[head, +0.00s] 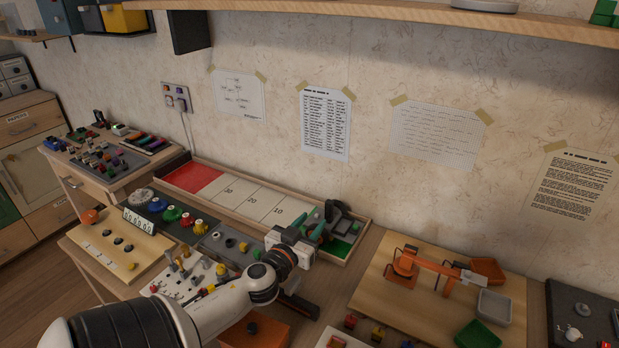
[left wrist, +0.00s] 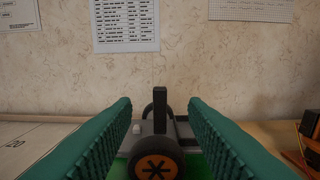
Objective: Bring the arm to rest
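My left arm reaches in from the bottom left of the head view. Its gripper (head: 324,222) is over the green right end of a long wooden tray (head: 365,238). In the left wrist view the two ribbed green fingers of my left gripper (left wrist: 160,130) stand wide apart, with nothing clamped between them. Beyond and between them is a dark object with a round black wheel (left wrist: 157,166) bearing an orange star-marked face. The wheeled object (head: 345,222) is partly hidden by the gripper in the head view. My right gripper is out of view.
The tray has a red section (head: 192,178) and white numbered sections. Left of my arm are boards with knobs and pegs (head: 115,240). At right, a wooden board (head: 378,292) carries an orange mechanism (head: 405,263) and small bins (head: 494,307). Papers hang on the wall; a shelf (head: 400,18) runs above.

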